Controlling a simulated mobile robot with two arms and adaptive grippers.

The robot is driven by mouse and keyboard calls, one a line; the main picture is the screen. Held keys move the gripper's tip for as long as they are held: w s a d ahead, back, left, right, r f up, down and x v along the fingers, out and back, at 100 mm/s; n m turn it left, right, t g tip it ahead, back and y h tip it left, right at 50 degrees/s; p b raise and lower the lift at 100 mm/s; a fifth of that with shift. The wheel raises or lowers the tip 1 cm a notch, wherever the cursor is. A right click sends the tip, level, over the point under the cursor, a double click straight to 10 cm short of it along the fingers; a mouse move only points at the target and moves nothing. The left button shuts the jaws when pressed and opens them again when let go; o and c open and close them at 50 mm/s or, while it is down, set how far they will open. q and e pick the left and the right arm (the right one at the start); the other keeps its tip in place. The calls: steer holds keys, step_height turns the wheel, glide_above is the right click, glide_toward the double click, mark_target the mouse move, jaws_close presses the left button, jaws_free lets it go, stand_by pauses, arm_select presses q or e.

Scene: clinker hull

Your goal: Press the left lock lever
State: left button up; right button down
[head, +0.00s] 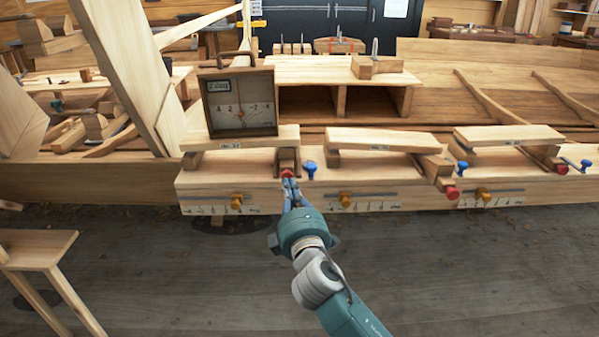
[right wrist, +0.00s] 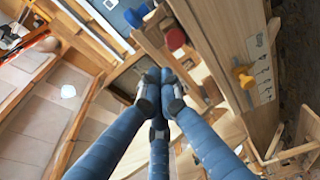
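Three stations stand along the bench front, each with a red knob and a blue knob. At the left station, the red knob (head: 287,173) sits at the end of a dark wooden bar, with the blue knob (head: 310,168) to its right. I cannot tell which of these the task calls the lock lever. My right gripper (head: 290,184) has its fingers together and empty, tips just below the red knob; contact is unclear. In the right wrist view, the fingertips (right wrist: 161,76) meet below the red knob (right wrist: 175,39) and blue knob (right wrist: 136,16). My left gripper is not in view.
Yellow knobs (head: 237,201) on scales line the bench front (head: 400,180). The other stations' red knobs (head: 452,193) are to the right. Open floor (head: 470,270) lies in front; a wooden stool (head: 35,250) is at left.

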mark_target(310, 166)
steer(key=w, duration=0.5)
steer(key=w+a, duration=0.1)
steer(key=w, duration=0.2)
steer(key=shift+a+r, duration=0.1)
steer(key=shift+r, duration=0.1)
steer(key=d, duration=0.1)
steer(key=d+p, duration=0.1)
steer(key=s+d+p, duration=0.1)
steer(key=d, duration=0.1)
steer(key=shift+f, duration=0.35)
